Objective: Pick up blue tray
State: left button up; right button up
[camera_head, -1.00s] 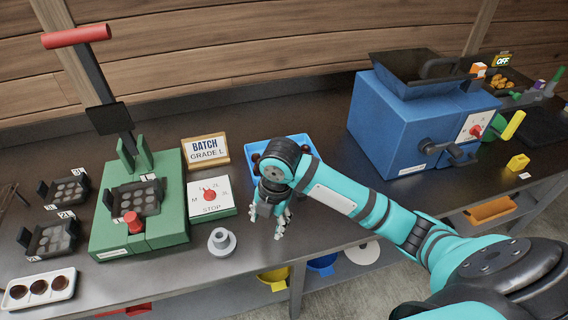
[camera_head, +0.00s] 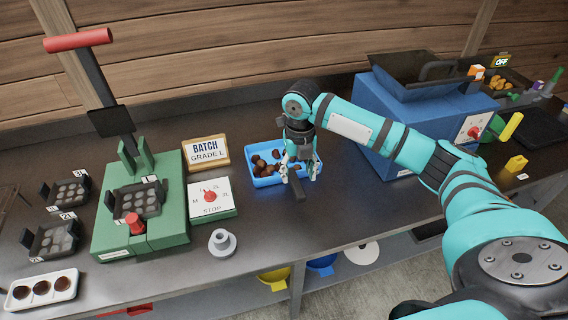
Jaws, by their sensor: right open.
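The blue tray (camera_head: 262,181) lies on the dark worktop near the middle, with several brown chestnuts (camera_head: 265,165) in it. My right gripper (camera_head: 300,175) is open and points down at the tray's right part. Its fingers are over or around the tray's front right edge; I cannot tell whether they touch it. The gripper and wrist hide part of the tray's right side. My left gripper is not in view.
A green press (camera_head: 140,205), a dial box (camera_head: 210,197) and a "BATCH GRADE L" sign (camera_head: 206,150) stand left of the tray. A grey flanged piece (camera_head: 222,242) sits near the front edge. A blue machine (camera_head: 390,115) stands to the right.

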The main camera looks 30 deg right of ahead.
aim_at(298, 187)
notch_tip(298, 187, down, 3)
jog(key=shift+r, duration=0.1)
jog(key=shift+w+d+f+p, duration=0.15)
jog(key=shift+f+p, duration=0.2)
jog(key=shift+f, duration=0.95)
jog(key=shift+w+d+f+p, duration=0.15)
jog(key=shift+f+p, duration=0.2)
jog(key=shift+f, duration=0.95)
jog(key=shift+s, duration=0.1)
grip_shut()
jog(key=shift+r, duration=0.1)
